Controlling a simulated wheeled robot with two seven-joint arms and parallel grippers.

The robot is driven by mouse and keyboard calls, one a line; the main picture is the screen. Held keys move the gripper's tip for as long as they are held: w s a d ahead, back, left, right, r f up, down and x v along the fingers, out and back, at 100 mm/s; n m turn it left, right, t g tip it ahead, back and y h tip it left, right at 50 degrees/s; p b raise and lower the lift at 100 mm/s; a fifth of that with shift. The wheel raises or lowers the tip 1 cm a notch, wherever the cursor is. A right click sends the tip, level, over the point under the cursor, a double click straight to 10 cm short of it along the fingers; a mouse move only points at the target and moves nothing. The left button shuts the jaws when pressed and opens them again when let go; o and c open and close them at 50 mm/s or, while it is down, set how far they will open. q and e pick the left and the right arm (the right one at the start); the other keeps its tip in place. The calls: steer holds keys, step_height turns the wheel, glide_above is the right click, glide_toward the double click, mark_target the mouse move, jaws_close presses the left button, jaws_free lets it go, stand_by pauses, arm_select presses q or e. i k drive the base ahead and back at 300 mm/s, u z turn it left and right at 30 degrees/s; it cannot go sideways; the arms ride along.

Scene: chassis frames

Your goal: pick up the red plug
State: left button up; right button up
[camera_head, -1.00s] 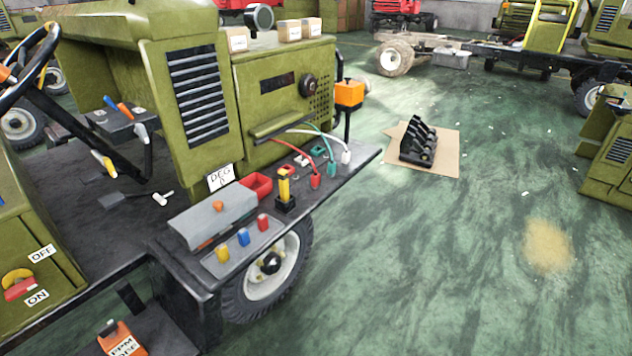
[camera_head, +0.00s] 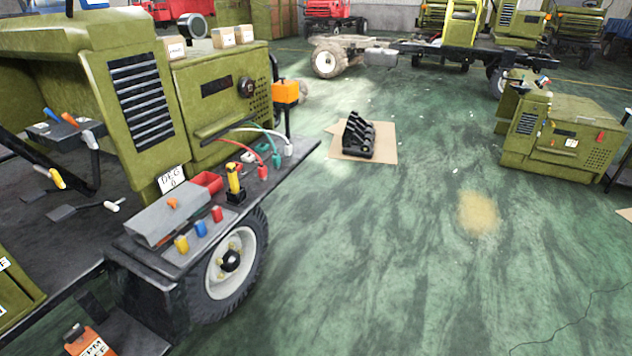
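A red plug (camera_head: 263,172) on the end of a red cable stands on the dark fender shelf (camera_head: 300,150) of the green chassis. A teal plug (camera_head: 277,160) and a white plug (camera_head: 288,150) with their own cables are beside it. A separate small red piece (camera_head: 217,214) sits on the near ledge, in a row with a blue piece (camera_head: 200,228) and a yellow piece (camera_head: 181,244). Neither of my grippers is in view.
A grey box (camera_head: 165,215), a red bin (camera_head: 206,182) and a yellow-handled lever (camera_head: 234,180) are on the shelf near the plugs. A wheel (camera_head: 232,262) is below. Open green floor (camera_head: 400,270) lies right of the chassis; a black rack (camera_head: 358,138) rests on cardboard (camera_head: 384,150).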

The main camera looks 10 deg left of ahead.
mark_target(262, 169)
steer(key=z, duration=1.2)
steer(key=i, duration=1.7)
steer(key=u, duration=0.55)
steer(key=i, duration=0.9)
steer(key=u, duration=1.45)
steer(key=i, duration=0.55)
steer(key=u, duration=0.45)
